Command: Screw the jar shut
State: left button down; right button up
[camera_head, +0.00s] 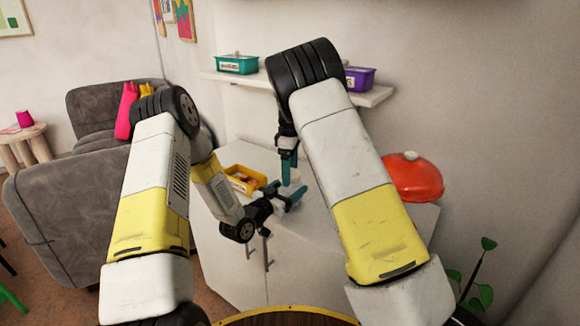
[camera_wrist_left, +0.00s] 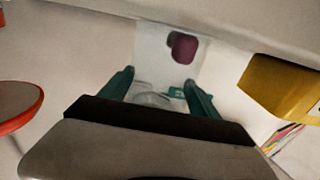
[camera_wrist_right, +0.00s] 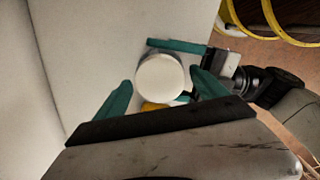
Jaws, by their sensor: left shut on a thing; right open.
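A jar with a round white lid (camera_wrist_right: 160,79) stands above the cabinet top. In the right wrist view the lid is seen from above, between the spread teal fingers of my right gripper (camera_wrist_right: 162,96), which is open. My left gripper (camera_head: 281,196) reaches in from the side, shut on the jar below the lid. In the left wrist view the pale, see-through jar (camera_wrist_left: 155,65) lies between the left fingertips (camera_wrist_left: 158,84), with a dark maroon patch showing in it. In the head view the right gripper (camera_head: 289,170) points down over the jar. Whether the lid is fully seated cannot be seen.
A yellow bin (camera_head: 245,179) stands left of the jar on the white cabinet (camera_head: 230,250). A red domed thing (camera_head: 413,176) is at the right. A shelf above (camera_head: 373,98) carries a teal bin (camera_head: 237,64) and a purple bin (camera_head: 360,78).

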jog(key=shift+c, duration=0.4)
jog(key=c, duration=1.4)
jog(key=m, duration=1)
jog(key=shift+m, duration=0.4)
jog(key=m, duration=1)
jog(key=o, duration=1.6)
jog(key=shift+c, duration=0.2)
jog(key=shift+r, duration=0.1)
